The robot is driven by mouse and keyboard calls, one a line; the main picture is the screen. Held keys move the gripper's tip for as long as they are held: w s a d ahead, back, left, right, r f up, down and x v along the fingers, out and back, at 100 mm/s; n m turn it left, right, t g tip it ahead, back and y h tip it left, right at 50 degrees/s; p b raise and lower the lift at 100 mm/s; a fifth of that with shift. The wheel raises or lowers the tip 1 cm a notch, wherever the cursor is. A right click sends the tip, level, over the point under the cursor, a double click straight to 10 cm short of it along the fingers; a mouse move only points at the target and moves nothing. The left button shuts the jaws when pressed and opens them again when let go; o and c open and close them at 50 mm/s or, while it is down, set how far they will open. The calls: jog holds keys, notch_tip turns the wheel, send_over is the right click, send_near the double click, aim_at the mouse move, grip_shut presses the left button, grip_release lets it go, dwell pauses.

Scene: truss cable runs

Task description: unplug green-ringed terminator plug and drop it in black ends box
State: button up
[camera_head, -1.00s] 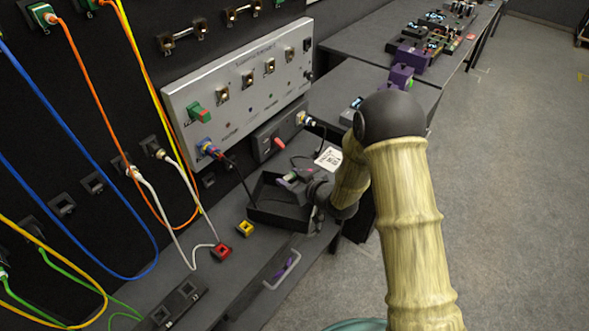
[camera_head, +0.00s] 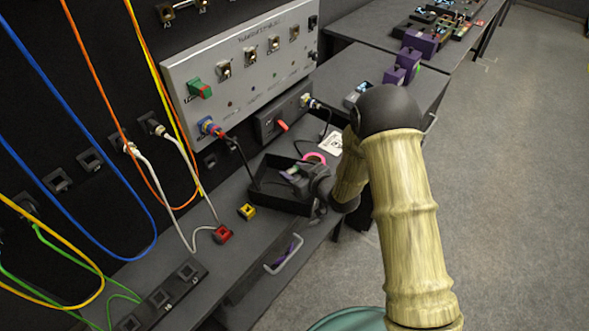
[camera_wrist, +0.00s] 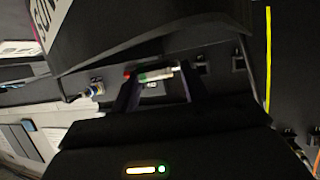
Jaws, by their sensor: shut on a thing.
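My gripper (camera_head: 291,172) is over the open black box (camera_head: 264,198) on the bench. Its fingers (camera_wrist: 160,88) are shut on a small plug (camera_wrist: 157,75) with a green band, a pale body and a red end. The plug lies crosswise between the fingertips. In the head view only a small greenish part shows at the fingertips. The plug appears clear of the panel sockets. My wrist hides the right part of the box and much of its inside. I cannot tell whether the plug touches the box.
A grey panel (camera_head: 245,58) with several sockets stands behind, with a green connector (camera_head: 199,88) on it. A black cable hangs beside the box. A white card (camera_head: 331,143) and a pink ring (camera_head: 315,157) lie behind it.

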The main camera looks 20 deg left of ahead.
jog(key=shift+f, duration=0.35)
jog(key=o, duration=1.1)
jog(key=b+v, duration=0.2)
jog(key=v, duration=1.5)
jog(key=shift+s+d+b, duration=0.1)
jog(key=shift+s+b, duration=0.15)
jog(key=shift+b, duration=0.1)
